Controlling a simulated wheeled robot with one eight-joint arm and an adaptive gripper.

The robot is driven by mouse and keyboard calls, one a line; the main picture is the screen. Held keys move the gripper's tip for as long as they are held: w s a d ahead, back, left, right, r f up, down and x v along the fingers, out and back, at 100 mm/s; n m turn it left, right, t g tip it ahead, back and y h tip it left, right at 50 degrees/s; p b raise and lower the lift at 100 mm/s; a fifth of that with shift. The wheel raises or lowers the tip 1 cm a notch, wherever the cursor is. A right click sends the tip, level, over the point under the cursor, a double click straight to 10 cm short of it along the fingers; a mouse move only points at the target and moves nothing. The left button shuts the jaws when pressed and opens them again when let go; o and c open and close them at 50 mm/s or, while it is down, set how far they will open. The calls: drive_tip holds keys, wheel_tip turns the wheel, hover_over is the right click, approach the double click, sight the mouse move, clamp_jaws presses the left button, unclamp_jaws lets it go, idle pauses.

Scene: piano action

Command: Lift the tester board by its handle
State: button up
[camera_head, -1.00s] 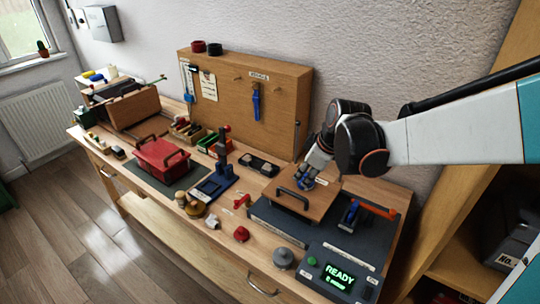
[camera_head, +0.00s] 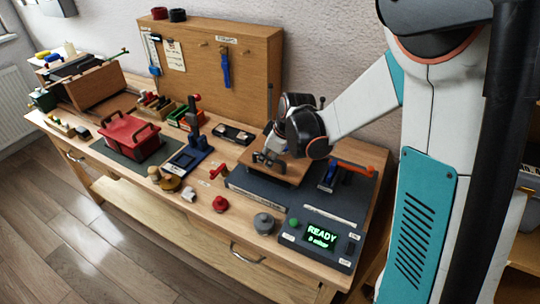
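The tester board (camera_head: 288,176) is a flat brown wooden panel lying on a dark grey tester bed (camera_head: 248,183), right of the bench's middle. Its black handle (camera_head: 266,166) is on its near left part and is partly covered by my gripper. My gripper (camera_head: 269,156) is over the board, with its fingers pointing down at the handle. The fingers and handle overlap in this small view, so I cannot tell whether they touch or whether the fingers are closed. The board looks flat on the bed.
A console (camera_head: 320,238) reading READY stands in front of the bed. A blue clamp with an orange-red bar (camera_head: 352,168) is right of the board. A grey knob (camera_head: 264,223) and red knob (camera_head: 221,204) stand in front. The wooden pegboard (camera_head: 240,70) rises behind.

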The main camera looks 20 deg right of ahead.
clamp_jaws()
wheel_tip(320, 180, up, 14)
drive_tip(key=p, duration=0.8)
unclamp_jaws()
drive_tip(key=v, duration=1.2)
drive_tip(key=shift+s, duration=0.15)
